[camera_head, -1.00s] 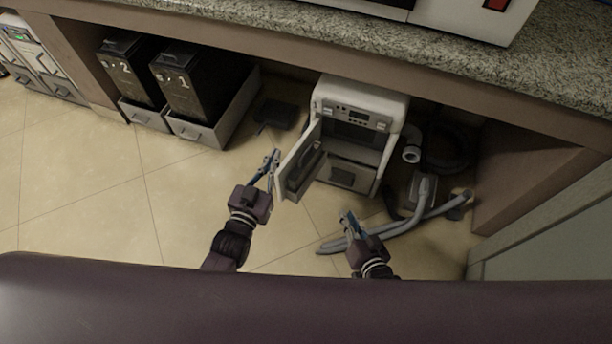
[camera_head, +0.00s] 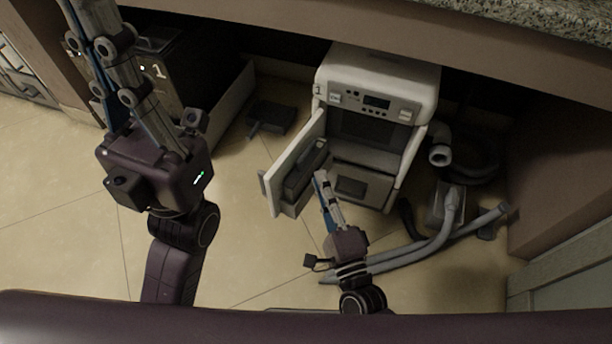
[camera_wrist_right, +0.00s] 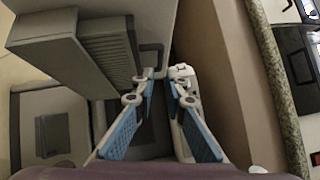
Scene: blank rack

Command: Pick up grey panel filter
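A ribbed dark grey block (camera_head: 304,170) sits on the inner side of the white machine's open door (camera_head: 283,163). It shows large at the upper left of the right wrist view (camera_wrist_right: 110,52). A flat dark grey square panel (camera_head: 350,188) is in the machine's lower front, also at the left of the wrist view (camera_wrist_right: 52,134). I cannot tell which is the filter. My right gripper (camera_head: 322,180) is just right of the door block; in the wrist view its blue-padded fingers (camera_wrist_right: 161,78) are apart and empty. My left gripper (camera_head: 92,15) is raised, its tips at the top edge.
The white machine (camera_head: 380,75) stands on the floor under the counter (camera_head: 540,30). Grey hoses (camera_head: 420,250) lie to its right. A dark flat piece (camera_head: 272,116) lies behind the door. A dark bin marked 1 (camera_head: 165,80) is partly hidden by my left arm.

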